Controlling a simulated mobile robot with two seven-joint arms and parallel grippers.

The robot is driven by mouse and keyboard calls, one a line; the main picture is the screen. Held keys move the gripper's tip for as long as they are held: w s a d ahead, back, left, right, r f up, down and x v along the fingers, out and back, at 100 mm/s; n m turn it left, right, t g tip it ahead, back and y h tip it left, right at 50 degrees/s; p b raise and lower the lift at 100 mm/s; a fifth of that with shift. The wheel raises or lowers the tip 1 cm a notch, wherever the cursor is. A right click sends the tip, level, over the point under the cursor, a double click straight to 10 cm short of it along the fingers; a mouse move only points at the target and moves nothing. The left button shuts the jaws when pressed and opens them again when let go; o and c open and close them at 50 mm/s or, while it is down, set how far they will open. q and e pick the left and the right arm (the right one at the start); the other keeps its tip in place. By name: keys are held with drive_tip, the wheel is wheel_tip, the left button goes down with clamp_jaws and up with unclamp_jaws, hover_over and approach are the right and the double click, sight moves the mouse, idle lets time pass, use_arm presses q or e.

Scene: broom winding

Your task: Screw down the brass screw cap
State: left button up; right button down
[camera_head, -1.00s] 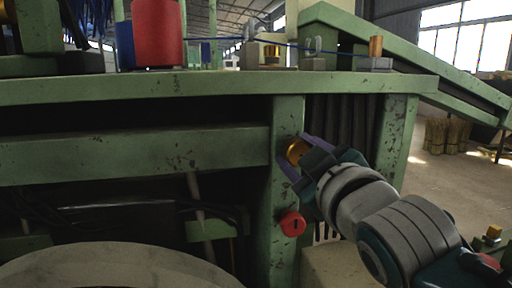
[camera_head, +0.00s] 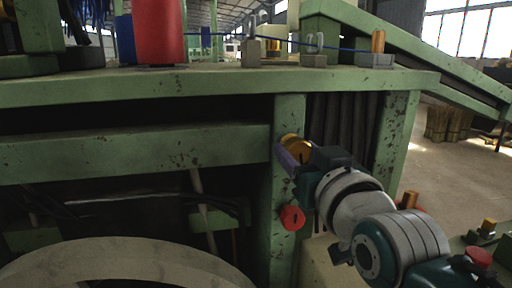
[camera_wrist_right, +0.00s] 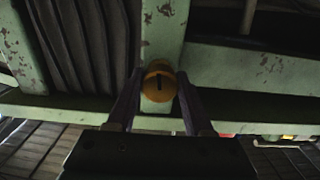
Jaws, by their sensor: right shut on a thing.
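The brass screw cap (camera_head: 294,145) is at the front of the green machine's upright post (camera_head: 284,238). In the right wrist view the cap (camera_wrist_right: 159,84) is round and yellow with a dark slot in its face. My right gripper (camera_head: 292,153) reaches it from the lower right, its purple fingers at the cap. In the wrist view the right gripper's fingers (camera_wrist_right: 160,97) stand on either side of the cap, shut on it. The thread behind the cap is hidden. My left gripper is not in view.
A red knob (camera_head: 291,217) sticks out of the post just below my right gripper. The green bench top (camera_head: 200,88) overhangs above, with a red cylinder (camera_head: 158,30) on it. A pale round disc (camera_head: 120,262) fills the lower left. Open floor lies at the right.

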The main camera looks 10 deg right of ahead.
idle(0.3)
drive_tip(key=shift+c, duration=1.4)
unclamp_jaws()
drive_tip(key=shift+s, duration=0.35)
drive_tip(key=s, duration=0.9)
drive_tip(key=shift+d+p, duration=0.2)
drive_tip(key=shift+p, duration=0.15)
drive_tip(key=shift+s, duration=0.15)
